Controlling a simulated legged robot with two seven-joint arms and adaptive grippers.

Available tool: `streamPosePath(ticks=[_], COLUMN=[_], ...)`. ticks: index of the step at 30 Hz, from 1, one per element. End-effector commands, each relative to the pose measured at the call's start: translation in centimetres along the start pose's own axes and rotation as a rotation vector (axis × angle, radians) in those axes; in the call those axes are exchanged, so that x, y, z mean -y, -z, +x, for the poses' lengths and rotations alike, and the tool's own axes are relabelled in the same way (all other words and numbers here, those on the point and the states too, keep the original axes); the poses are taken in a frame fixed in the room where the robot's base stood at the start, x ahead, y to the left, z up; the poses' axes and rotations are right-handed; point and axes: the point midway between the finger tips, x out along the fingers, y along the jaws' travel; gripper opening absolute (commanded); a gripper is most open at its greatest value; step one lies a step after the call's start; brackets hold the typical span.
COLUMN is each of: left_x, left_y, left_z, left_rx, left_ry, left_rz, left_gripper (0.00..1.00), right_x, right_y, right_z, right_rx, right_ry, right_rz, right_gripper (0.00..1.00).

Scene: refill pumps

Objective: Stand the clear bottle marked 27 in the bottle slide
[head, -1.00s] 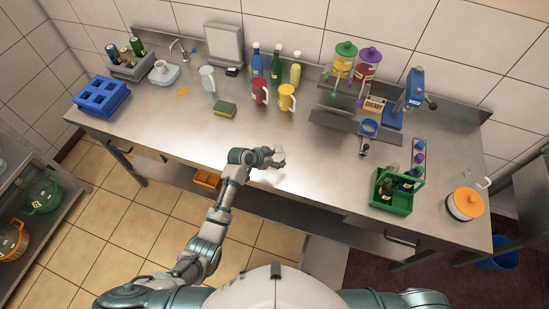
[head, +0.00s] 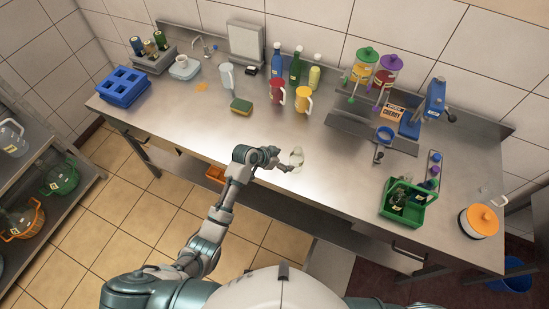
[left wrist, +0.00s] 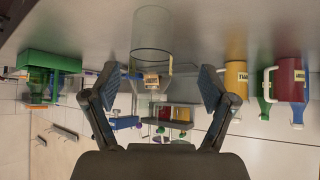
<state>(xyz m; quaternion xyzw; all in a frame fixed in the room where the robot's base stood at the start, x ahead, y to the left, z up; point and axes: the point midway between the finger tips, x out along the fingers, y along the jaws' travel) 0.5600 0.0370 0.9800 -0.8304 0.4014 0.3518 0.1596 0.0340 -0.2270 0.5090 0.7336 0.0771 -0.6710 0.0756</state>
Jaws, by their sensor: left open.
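A clear bottle (head: 297,156) stands on the counter near its front edge; in the upside-down left wrist view the bottle (left wrist: 152,35) has a small cream label whose number I cannot read for sure. My left gripper (head: 284,166) is open just left of the bottle in the head view. In the left wrist view its fingers (left wrist: 160,84) are spread wide, with the bottle beyond and between them, not gripped. A blue ring-shaped holder (head: 385,134) with a front handle, apparently the bottle slide, sits at the metal pump station and looks empty. My right gripper is out of view.
A red mug (head: 276,94) and a yellow mug (head: 302,99) stand behind the bottle. A green crate (head: 389,210) with bottles is at the right front. A sponge (head: 241,105) lies left of the mugs. The counter between bottle and pump station is clear.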

Motion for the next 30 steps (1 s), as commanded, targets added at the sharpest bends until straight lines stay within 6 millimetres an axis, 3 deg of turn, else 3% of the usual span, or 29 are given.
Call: streamPosePath(ticks=[6, 12, 17, 24, 30], left_x=[0.1, 0.4, 0.4, 0.2, 0.0], left_y=[-0.2, -0.4, -0.4, -0.2, -0.1], left_z=[-4.8, -7.3, -7.8, -7.6, -7.4], left_rx=[-0.002, -0.003, -0.004, -0.001, 0.001], left_ry=[0.002, -0.003, -0.004, -0.002, -0.001], left_rz=[0.003, -0.002, -0.002, -0.001, 0.0], left_gripper=[0.84, 0.84, 0.84, 0.84, 0.84], right_x=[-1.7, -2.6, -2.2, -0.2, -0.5], right_y=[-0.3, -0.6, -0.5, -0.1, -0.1], right_z=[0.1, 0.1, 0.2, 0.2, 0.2], right_rx=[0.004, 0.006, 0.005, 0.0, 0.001], right_ry=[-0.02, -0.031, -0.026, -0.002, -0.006], right_rz=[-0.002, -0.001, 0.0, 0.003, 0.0], right_gripper=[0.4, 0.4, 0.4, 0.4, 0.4])
